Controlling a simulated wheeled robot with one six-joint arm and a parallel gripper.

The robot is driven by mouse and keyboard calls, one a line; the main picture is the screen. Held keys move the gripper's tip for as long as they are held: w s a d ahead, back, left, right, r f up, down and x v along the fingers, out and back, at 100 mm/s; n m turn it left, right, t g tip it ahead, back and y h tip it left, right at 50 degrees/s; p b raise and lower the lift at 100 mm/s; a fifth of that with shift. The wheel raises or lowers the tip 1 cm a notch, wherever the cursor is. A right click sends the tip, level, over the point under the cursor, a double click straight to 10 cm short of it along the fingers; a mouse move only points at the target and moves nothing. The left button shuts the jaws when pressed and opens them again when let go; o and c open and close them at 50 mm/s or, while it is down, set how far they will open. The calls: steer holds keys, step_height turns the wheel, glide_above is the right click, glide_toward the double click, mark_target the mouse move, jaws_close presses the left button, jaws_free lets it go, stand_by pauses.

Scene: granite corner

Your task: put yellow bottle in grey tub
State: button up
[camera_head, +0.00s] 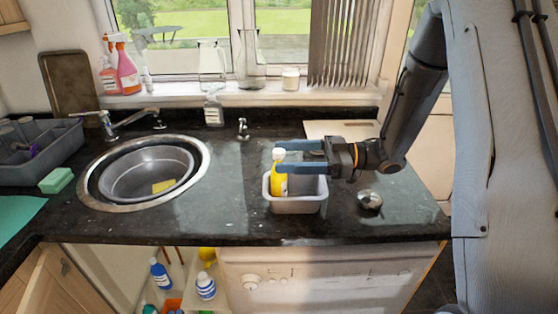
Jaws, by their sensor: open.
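The grey tub (297,206) sits on the dark granite counter, right of the sink. The yellow bottle (279,184), with a pale cap, is upright at the left side of the tub. Its lower part is inside the tub's outline; whether it rests on the tub floor cannot be told. My gripper (278,157) reaches in from the right with its blue fingers above the tub. The fingers are open, at the height of the bottle's top, and partly overlap it in the picture. Whether they touch it cannot be told.
A round metal object (370,200) lies right of the tub. The sink (205,160) holds a grey basin (120,180) with a yellow sponge (163,186). A light board (340,129) lies behind my gripper. Glass bottles (250,62) stand on the sill. The counter between sink and tub is clear.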

steer(key=d+b, duration=0.3)
steer(key=d, duration=0.7)
steer(key=shift+s, duration=0.1)
steer(key=shift+a, duration=0.1)
